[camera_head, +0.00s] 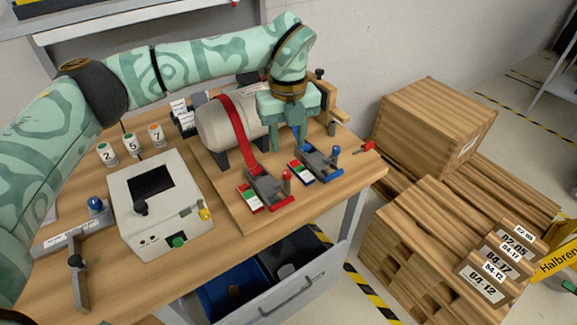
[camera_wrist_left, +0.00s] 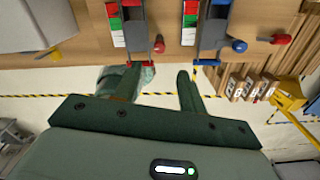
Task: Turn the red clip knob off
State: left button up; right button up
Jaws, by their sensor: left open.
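The red clip (camera_head: 268,190) sits on the wooden board near its front edge, at the end of a red strap. Its red knob (camera_head: 287,175) stands up on the clip's right side; the knob also shows in the left wrist view (camera_wrist_left: 159,46). Beside it is a blue clip with a blue knob (camera_head: 336,151), also seen in the left wrist view (camera_wrist_left: 239,46). My left gripper (camera_head: 287,146) points down behind the two clips, near the blue strap. Its fingers (camera_wrist_left: 157,72) are apart with nothing between them. My right gripper is not in view.
A grey cylinder (camera_head: 225,125) lies behind the clips. A white control box (camera_head: 155,205) with knobs stands to the left. A red-handled part (camera_head: 362,147) is at the board's right edge. Wooden crates (camera_head: 430,120) stand right of the table. An open drawer (camera_head: 290,290) is below.

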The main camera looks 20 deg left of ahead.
aim_at(287, 172)
pick_arm(q)
notch_tip(287, 172, down, 8)
jog(key=shift+a+r+b, duration=0.1)
jog(key=shift+r+b, duration=0.05)
jog(key=shift+b, duration=0.4)
jog(key=shift+f, duration=0.6)
jog(key=c, duration=0.7)
grip_shut()
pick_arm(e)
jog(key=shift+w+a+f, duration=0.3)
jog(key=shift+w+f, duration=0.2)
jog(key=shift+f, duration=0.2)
